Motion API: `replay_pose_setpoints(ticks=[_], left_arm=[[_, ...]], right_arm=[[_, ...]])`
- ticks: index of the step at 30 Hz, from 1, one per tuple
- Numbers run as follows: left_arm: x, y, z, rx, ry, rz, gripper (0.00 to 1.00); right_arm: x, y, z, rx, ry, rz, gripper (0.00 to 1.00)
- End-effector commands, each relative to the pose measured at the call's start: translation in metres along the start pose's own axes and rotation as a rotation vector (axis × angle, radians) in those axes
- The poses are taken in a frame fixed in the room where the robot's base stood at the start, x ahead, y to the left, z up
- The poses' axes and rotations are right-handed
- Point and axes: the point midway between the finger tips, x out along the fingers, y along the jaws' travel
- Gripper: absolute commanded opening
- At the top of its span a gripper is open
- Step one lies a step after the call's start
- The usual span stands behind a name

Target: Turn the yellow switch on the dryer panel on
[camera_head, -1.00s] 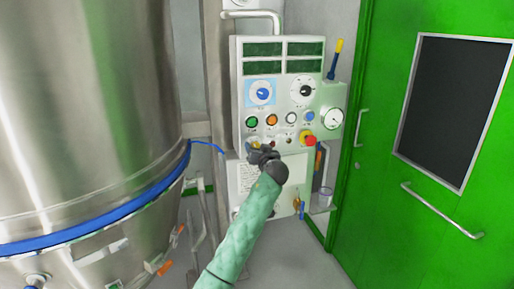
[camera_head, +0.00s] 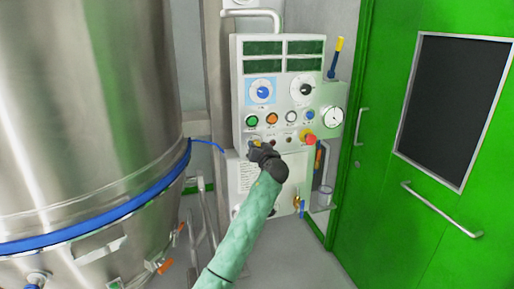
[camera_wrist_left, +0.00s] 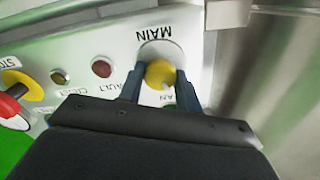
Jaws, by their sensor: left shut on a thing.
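The dryer panel (camera_head: 280,95) is a pale grey box with displays, dials and buttons. The yellow switch (camera_wrist_left: 160,74) is a round knob on a grey plate marked MAIN, low on the panel, seen upside down in the left wrist view. My left gripper (camera_wrist_left: 158,82) has a finger on each side of the knob and is shut on it. In the head view the left gripper (camera_head: 257,147) is at the panel's lower left and mostly hides the switch. My right gripper is in neither view.
A red and yellow stop button (camera_head: 308,138) sits right of the switch, also at the left in the wrist view (camera_wrist_left: 14,98). A large steel vessel (camera_head: 85,110) fills the left side. A green door (camera_head: 385,190) stands at the right.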

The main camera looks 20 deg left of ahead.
Motion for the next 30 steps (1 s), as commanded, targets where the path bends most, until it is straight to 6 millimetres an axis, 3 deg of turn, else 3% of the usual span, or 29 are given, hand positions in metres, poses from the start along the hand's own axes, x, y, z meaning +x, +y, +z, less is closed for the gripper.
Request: replay_pose_setpoints(ticks=[8, 16, 30], left_arm=[[0.0, 0.0, -0.002, 0.23, 0.001, 0.001, 0.11], [0.0, 0.0, -0.003, 0.489, 0.001, 0.0, 0.11], [0.0, 0.002, -0.002, 0.838, 0.002, 0.001, 0.11]], right_arm=[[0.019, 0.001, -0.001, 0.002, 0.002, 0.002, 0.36], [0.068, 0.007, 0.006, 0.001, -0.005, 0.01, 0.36], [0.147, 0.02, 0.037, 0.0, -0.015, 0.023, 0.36]])
